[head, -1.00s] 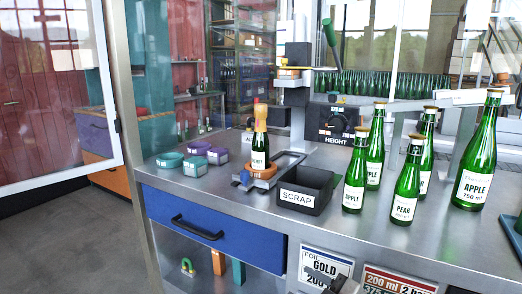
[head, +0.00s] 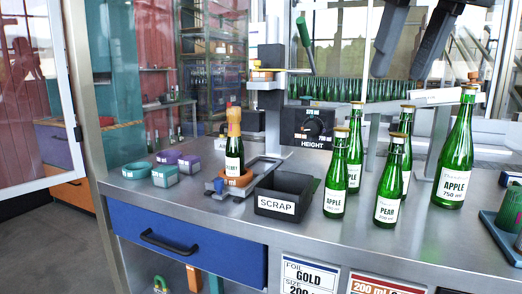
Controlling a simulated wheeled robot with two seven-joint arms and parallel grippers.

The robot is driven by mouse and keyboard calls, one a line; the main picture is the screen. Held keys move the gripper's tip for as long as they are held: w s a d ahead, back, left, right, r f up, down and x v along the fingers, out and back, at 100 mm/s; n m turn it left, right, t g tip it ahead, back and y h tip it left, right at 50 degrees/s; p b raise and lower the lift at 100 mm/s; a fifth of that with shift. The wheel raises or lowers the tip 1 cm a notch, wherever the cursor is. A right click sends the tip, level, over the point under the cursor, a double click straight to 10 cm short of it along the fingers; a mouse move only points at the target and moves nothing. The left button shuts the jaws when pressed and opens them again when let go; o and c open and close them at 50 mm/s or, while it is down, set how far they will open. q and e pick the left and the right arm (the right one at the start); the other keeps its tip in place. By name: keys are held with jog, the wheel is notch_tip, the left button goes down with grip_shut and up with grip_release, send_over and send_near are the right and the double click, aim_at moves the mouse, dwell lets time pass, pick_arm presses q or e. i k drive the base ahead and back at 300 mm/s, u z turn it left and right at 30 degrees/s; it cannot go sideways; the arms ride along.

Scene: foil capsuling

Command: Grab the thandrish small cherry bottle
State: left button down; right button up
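A small dark green bottle (head: 234,164) with an orange-gold covering (head: 234,121) on its neck stands upright in an orange ring-shaped holder (head: 243,181) on the bench. Its white label is too small to read surely; it may say cherry. The other bottles with readable labels are apple (head: 335,184) and pear (head: 390,189). My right gripper (head: 412,76) hangs in from the top right, with two dark fingers apart and nothing between them. It is well to the right of the small bottle and looks higher. My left gripper is not in view.
A black scrap bin (head: 282,203) stands just right of the holder. Several green bottles, including a large apple bottle (head: 456,160), crowd the right side. Coloured small cups (head: 166,176) sit at left. A height gauge (head: 309,126) is behind. The bench front is clear.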

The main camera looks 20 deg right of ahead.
aim_at(235, 158)
jog(key=z, duration=0.3)
jog(key=i, duration=1.3)
jog(key=u, duration=0.75)
